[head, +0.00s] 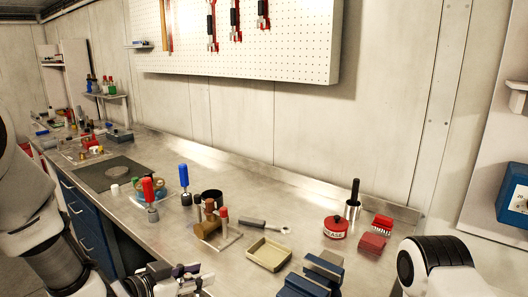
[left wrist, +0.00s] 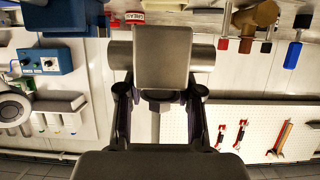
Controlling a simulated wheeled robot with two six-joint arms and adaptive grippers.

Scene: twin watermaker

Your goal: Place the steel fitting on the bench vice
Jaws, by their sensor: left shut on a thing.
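The steel fitting (left wrist: 204,56) is a grey cylinder lying crosswise in my left gripper in the left wrist view; the gripper covers its middle. My left gripper (head: 180,279) is shut on it, low at the bottom edge of the head view, at the near side of the bench. The blue bench vice (head: 312,278) stands to the right of this gripper, cut by the bottom edge; a gap lies between them. It also shows at the top left of the left wrist view (left wrist: 70,17). My right gripper is out of view.
A beige tray (head: 268,254) lies just behind and left of the vice. A red tin (head: 335,228) and red blocks (head: 372,244) stand behind it. Brass parts (head: 208,227) and screwdrivers (head: 184,178) stand left of the tray.

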